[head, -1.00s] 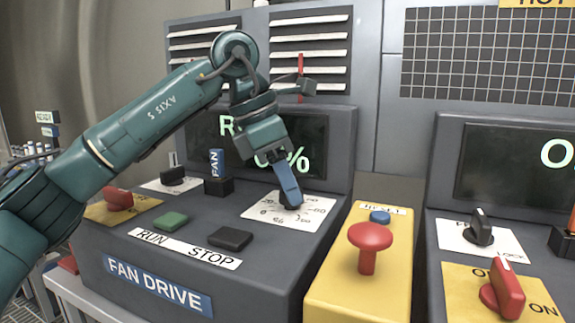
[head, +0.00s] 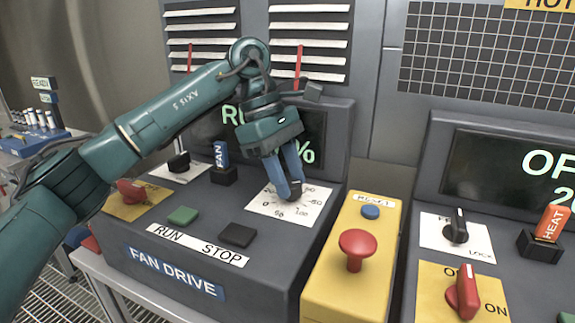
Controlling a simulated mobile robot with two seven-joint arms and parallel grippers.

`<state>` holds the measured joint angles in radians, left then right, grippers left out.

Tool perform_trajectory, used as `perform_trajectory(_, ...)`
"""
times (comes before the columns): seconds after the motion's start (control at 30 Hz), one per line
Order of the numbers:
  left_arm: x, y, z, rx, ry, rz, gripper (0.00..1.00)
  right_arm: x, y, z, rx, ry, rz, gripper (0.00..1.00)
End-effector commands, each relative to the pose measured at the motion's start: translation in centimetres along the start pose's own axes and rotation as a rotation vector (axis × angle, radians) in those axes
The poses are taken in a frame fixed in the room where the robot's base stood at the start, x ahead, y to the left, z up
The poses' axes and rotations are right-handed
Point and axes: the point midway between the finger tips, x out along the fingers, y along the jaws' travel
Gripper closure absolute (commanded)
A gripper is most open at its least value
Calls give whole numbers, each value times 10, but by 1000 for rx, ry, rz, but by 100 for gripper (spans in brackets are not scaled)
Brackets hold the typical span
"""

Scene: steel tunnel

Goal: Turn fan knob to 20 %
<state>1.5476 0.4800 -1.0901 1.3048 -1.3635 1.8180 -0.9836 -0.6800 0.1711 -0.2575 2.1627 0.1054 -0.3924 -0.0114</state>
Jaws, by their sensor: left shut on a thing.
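The fan knob (head: 289,192) is a small dark knob on a white dial card (head: 262,204) with printed numbers, on the sloped top of the grey fan drive console (head: 110,245). My left gripper (head: 290,190) reaches down from above with its blue fingers shut on the knob and hides much of it. The knob's pointer is hard to make out. The fan display (head: 209,130) behind is mostly covered by my arm; only "R" and "%" show, so its number is hidden. My right gripper is not in view.
Left of the dial are a blue FAN tag (head: 221,154), green RUN button (head: 183,215) and black STOP button (head: 238,235). Right of it stands a yellow box with a red mushroom button (head: 357,246) and blue reset button (head: 370,212). A heat console is at far right.

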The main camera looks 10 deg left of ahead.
Motion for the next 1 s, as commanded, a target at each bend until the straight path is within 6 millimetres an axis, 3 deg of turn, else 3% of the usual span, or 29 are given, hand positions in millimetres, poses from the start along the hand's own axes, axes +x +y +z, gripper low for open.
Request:
perform_trajectory(0.57,0,0,0,27,0,-9,88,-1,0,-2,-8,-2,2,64)
perform_trajectory(0.6,0,0,0,27,0,-9,62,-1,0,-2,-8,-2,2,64)
perform_trajectory(0.83,0,0,0,26,1,-9,43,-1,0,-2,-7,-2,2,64)
perform_trajectory(1.0,0,0,0,26,1,-10,43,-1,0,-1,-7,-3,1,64)
